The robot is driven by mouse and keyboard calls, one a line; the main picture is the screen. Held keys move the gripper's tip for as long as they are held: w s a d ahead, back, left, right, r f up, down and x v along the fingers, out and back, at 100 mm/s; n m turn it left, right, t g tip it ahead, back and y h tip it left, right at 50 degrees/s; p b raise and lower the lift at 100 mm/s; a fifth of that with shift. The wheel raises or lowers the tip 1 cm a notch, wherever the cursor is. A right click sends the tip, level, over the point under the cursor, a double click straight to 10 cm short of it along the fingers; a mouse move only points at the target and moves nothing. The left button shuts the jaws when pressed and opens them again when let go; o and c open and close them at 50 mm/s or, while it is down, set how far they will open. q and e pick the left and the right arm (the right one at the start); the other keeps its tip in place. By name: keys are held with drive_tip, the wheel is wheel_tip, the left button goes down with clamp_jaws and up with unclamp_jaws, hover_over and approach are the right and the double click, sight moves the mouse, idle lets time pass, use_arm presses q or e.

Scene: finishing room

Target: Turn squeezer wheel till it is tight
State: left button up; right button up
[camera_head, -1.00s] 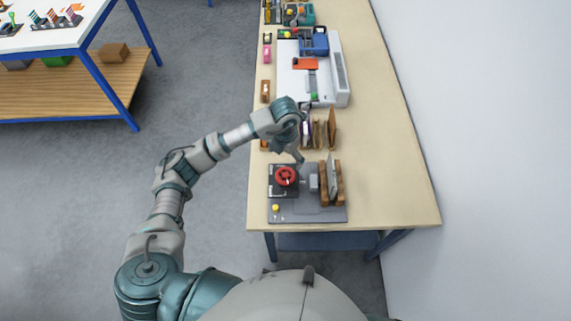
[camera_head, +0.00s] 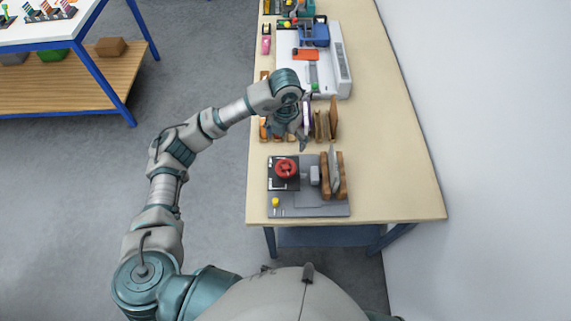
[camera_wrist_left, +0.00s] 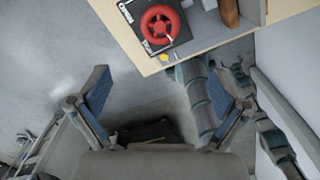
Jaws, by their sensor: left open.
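The squeezer's red wheel (camera_head: 286,168) sits on a black block on a grey base plate (camera_head: 318,208) near the table's front end. Wooden jaw blocks (camera_head: 340,172) with a thin grey panel between them stand on the right of the base. In the left wrist view the red wheel (camera_wrist_left: 160,24) is near the top, beyond the fingertips. My left gripper (camera_wrist_left: 101,84) has its two fingers spread wide, with nothing between them. In the head view the left gripper (camera_head: 302,138) is above and behind the wheel, apart from it. My right gripper is not in view.
Wooden pieces (camera_head: 326,122) stand in a row just behind the squeezer, close to my left gripper. A white machine (camera_head: 342,68) is farther back. A yellow button (camera_head: 276,202) is on the base's front left corner. The table's right side is clear beside the wall.

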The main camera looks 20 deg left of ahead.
sight(285, 167)
use_arm(q)
wheel_tip(285, 167, down, 15)
drive_tip(key=shift+r+p, duration=0.1)
drive_tip(key=shift+p, duration=0.75)
drive_tip(key=shift+c, duration=0.3)
